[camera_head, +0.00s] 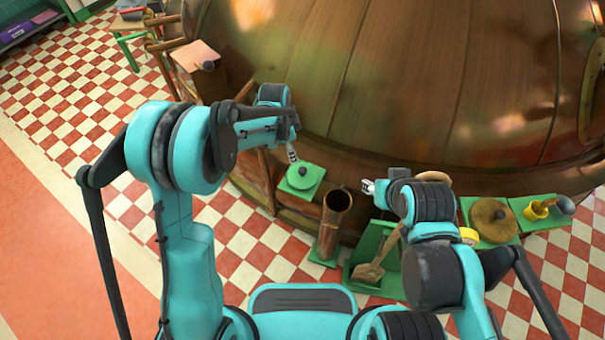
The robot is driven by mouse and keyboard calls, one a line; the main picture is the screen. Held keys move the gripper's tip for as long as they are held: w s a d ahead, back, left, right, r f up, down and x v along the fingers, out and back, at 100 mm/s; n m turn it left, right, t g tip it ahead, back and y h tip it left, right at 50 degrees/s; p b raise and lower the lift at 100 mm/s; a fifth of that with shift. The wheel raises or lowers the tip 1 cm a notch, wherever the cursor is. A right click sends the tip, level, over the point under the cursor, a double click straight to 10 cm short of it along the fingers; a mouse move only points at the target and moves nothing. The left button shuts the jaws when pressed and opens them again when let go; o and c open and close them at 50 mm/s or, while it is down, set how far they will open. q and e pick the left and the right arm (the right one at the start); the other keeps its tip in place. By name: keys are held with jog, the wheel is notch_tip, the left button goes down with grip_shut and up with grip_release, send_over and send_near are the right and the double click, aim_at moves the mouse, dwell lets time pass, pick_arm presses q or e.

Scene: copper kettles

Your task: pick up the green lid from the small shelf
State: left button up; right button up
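The green lid (297,178), with a dark knob on top, lies on the small green shelf (307,196) at the foot of the copper kettle. Lid and shelf are close in colour, so the edge between them is hard to see. My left gripper (292,155) points down just above and behind the lid and looks apart from it. Its fingers are too small to tell open from shut. My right gripper (367,187) is to the right of the lid, past an upright copper tube, and holds nothing I can see. Its finger opening is unclear.
The copper kettle (400,80) fills the back. The copper tube (334,222) stands right of the shelf, then a green bin with a wooden scoop (372,268). Further right, green shelves hold a round brown lid (492,218) and a yellow cup (537,210).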

aim_at(302, 170)
pick_arm(q)
jog(key=d+f+m, duration=0.1)
jog(key=f, duration=0.1)
jog(key=w+d+f+m, duration=0.1)
jog(key=f, duration=0.2)
jog(key=d+f+g, duration=0.1)
jog(key=f, duration=0.1)
jog(key=shift+w+f+m, duration=0.15)
jog(key=shift+f+m, duration=0.05)
jog(key=shift+m, duration=0.2)
notch_tip(302, 170, down, 3)
jog(key=shift+d+r+b, duration=0.1)
jog(key=shift+d+b, duration=0.05)
jog(key=shift+b, duration=0.2)
jog(key=f+b, duration=0.1)
jog(key=f, duration=0.2)
jog(key=f+b, duration=0.1)
jog(key=f, duration=0.1)
jog(key=shift+d+f+b, duration=0.1)
jog(key=shift+d+b, duration=0.15)
jog(key=shift+b, duration=0.05)
jog(key=shift+c, duration=1.3)
grip_shut()
